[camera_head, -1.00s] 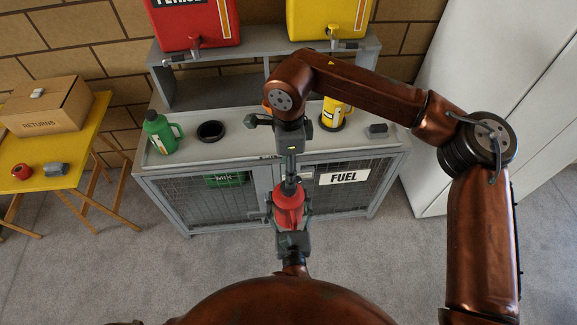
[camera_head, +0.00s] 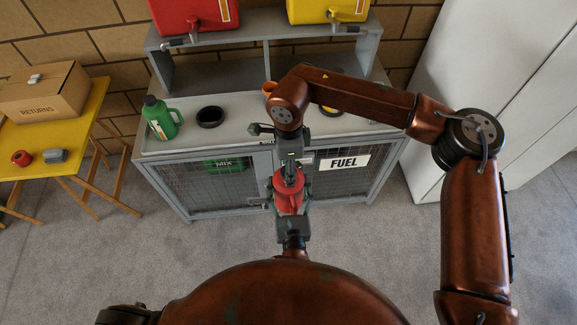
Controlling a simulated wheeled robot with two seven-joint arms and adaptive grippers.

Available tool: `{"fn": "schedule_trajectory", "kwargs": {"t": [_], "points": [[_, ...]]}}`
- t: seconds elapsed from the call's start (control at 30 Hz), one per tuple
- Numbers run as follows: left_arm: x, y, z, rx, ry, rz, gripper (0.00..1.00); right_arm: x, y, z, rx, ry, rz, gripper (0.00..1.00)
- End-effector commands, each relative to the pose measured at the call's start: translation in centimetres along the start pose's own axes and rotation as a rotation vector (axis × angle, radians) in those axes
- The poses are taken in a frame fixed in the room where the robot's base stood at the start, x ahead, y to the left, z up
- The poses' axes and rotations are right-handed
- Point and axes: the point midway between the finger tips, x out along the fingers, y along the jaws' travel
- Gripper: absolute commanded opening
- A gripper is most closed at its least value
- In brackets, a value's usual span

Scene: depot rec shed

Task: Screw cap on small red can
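The small red can (camera_head: 288,199) is in front of the grey cabinet, in the middle of the head view. My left gripper (camera_head: 291,212) is shut around it from the near side, with its wrist just below the can in the picture. My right gripper (camera_head: 289,178) points down over the top of the can. Its narrow fingers look shut on a small dark cap that they mostly hide. The cap is at the can's mouth, but I cannot tell whether it is seated.
Large red (camera_head: 190,12) and yellow (camera_head: 325,10) containers stand above. A yellow table (camera_head: 95,108) at left holds a carton (camera_head: 45,92). A white locker (camera_head: 480,70) stands right.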

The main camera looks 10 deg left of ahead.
Motion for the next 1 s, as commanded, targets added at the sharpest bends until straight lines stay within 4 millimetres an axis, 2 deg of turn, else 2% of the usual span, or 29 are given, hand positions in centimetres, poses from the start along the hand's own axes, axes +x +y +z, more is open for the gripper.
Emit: {"fn": "schedule_trajectory", "kwargs": {"t": [0.07,0.6,0.77,0.8,1.0], "points": [[0.03,-0.02,0.29,-0.002,-0.005,-0.001,0.00,-0.04,0.01,0.01,0.000,0.000,0.000,0.42],[0.01,-0.04,0.29,-0.002,-0.005,-0.001,0.00,-0.06,-0.07,-0.02,0.001,0.000,-0.002,0.04],[0.00,-0.05,0.29,-0.002,-0.005,-0.002,0.00,-0.07,-0.09,-0.03,0.001,0.000,-0.002,0.04],[0.00,-0.05,0.29,-0.002,-0.005,-0.002,0.00,-0.07,-0.10,-0.03,0.001,0.000,-0.003,0.34],[0.01,-0.04,0.29,-0.002,-0.005,-0.001,0.00,-0.07,-0.06,-0.03,0.001,0.000,-0.002,0.48]]}}
